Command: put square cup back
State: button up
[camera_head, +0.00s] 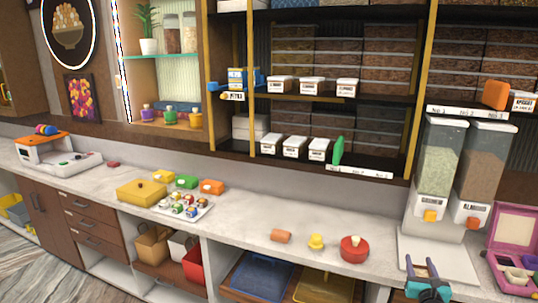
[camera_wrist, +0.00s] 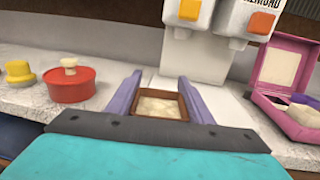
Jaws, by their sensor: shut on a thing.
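My gripper (camera_head: 421,268) is at the counter's front edge, low in the head view, left of the pink box. In the wrist view its purple fingers (camera_wrist: 160,100) are shut on a square cup (camera_wrist: 160,94) with a brown rim and pale, creamy contents. The cup looks upright; its lower part is hidden by my gripper. I cannot make the cup out clearly in the head view. An open pink box (camera_head: 490,244) stands at the right end of the counter, and it also shows in the wrist view (camera_wrist: 261,103). It holds small pale and dark cups.
A red round tin (camera_head: 354,250), a yellow stopper-like piece (camera_head: 316,242) and an orange cylinder (camera_head: 281,236) stand to the left.

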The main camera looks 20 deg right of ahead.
jog(key=w+a+f+n+t+y+b, duration=0.1)
jog(key=w+a+n+y+b, duration=0.2)
jog(key=w+a, duration=0.65)
jog(key=w+a+n+t+y+b, duration=0.15)
jog(key=w+a+y, duration=0.4)
jog(key=a, duration=0.65)
jog(key=w+a+f+n+t+y+b, duration=0.1)
jog(key=w+a+n+y, duration=0.25)
jog(key=w+a, duration=0.65)
jog(key=s+a+n+g+y, duration=0.2)
jog(key=a+n+y, duration=0.1)
jog(key=a, duration=0.6)
jog(key=s+a+f+n+g+y+b, duration=0.1)
jog(key=s+a+n+g+y, duration=0.1)
jog(key=a+y, duration=0.4)
jog(key=s+a+n+g+y+b, duration=0.1)
jog(key=s+a+n+g+y, duration=0.1)
jog(key=a, duration=1.2)
jog(key=n+g+y, duration=0.1)
jog(key=n+y, duration=0.1)
jog(key=n, duration=0.1)
jog(key=shift+f+y, duration=0.3)
jog(key=shift+f, duration=0.05)
jog(key=shift+d, duration=0.1)
